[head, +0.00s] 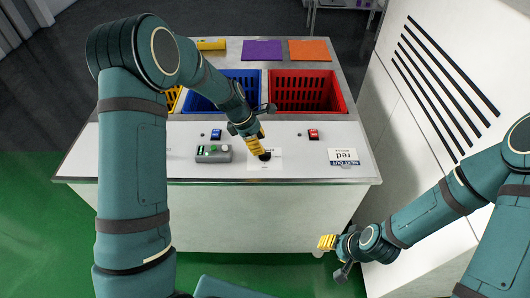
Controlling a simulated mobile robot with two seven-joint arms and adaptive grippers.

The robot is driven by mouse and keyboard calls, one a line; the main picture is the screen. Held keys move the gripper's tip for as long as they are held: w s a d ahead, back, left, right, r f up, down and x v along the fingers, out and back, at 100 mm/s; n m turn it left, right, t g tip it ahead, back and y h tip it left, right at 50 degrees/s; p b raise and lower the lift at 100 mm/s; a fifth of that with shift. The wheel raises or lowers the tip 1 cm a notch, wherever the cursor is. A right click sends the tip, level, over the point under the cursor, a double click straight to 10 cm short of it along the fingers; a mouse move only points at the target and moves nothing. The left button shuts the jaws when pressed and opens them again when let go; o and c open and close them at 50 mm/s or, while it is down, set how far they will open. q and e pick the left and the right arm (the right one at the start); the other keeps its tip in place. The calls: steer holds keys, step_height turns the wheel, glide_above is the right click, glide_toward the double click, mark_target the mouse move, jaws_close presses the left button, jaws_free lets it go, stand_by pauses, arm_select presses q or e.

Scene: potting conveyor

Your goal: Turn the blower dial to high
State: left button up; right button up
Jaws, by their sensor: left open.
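A small black knob, which looks like the blower dial (265,156), sits on a white label plate (262,166) near the front edge of the worktop. Its pointer and markings are too small to read. My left gripper (256,146) reaches down over it from the upper left. Its yellow fingers are open and right at the dial, partly covering it. I cannot tell whether they touch it or stand around it. My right gripper (327,242) hangs low at the right, in front of the counter and away from the dial; its finger opening cannot be made out.
A grey button box (213,153) stands left of the dial. A printed card (344,157) reading "red" lies to the right. Behind are a blue crate (205,103), a red crate (308,77) and a yellow crate, with small blue and red switches before them. A white cabinet (395,110) closes off the right.

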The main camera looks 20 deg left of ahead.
arm_select(q)
steer(key=shift+x, duration=2.55)
jaws_close()
